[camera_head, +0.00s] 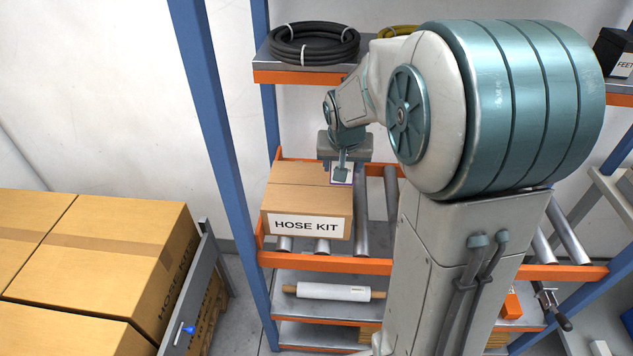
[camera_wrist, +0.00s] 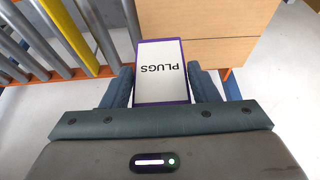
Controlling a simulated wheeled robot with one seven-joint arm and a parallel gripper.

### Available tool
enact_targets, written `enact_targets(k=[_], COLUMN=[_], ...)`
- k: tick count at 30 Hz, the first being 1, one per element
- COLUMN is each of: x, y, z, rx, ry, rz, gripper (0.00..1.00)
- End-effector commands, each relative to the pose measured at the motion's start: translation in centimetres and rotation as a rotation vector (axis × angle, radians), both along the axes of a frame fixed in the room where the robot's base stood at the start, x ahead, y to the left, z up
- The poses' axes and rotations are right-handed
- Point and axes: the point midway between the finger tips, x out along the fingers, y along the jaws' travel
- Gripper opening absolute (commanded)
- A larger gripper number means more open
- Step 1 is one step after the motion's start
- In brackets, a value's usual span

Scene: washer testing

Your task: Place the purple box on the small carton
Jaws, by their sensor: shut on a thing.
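The purple box (camera_wrist: 161,72), with a white top reading PLUGS, is between the two fingers of my gripper (camera_wrist: 160,85) in the wrist view. My gripper is shut on it. In the head view my gripper (camera_head: 341,172) points down at the back right of the small carton (camera_head: 283,199), a brown box labelled HOSE KIT. In the wrist view the carton (camera_wrist: 222,52) lies beyond and to the right of the box. I cannot tell whether box and carton touch.
The carton stands on a roller shelf with an orange front rail (camera_head: 322,264); bare rollers (camera_head: 361,212) lie to its right. A shelf above holds a black hose coil (camera_head: 312,43). A blue post (camera_head: 217,135) stands at left, beside large cartons (camera_head: 95,245).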

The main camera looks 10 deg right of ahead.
Motion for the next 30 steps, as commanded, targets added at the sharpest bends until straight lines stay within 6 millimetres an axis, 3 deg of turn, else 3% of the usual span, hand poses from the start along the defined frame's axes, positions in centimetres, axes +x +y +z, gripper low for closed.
enact_targets(k=[3,9,14,21,30], x=[0.6,1.3,1.4,1.4,1.4], y=[2.6,5.0,5.3,5.3,5.3], z=[-1.4,-3.1,-4.0,-7.0,-7.4], rx=[-0.001,0.000,-0.001,0.000,0.000], ry=[0.004,0.000,0.001,0.001,-0.002], rz=[0.006,-0.001,-0.005,-0.004,-0.005], gripper=[0.19,0.19,0.19,0.19,0.19])
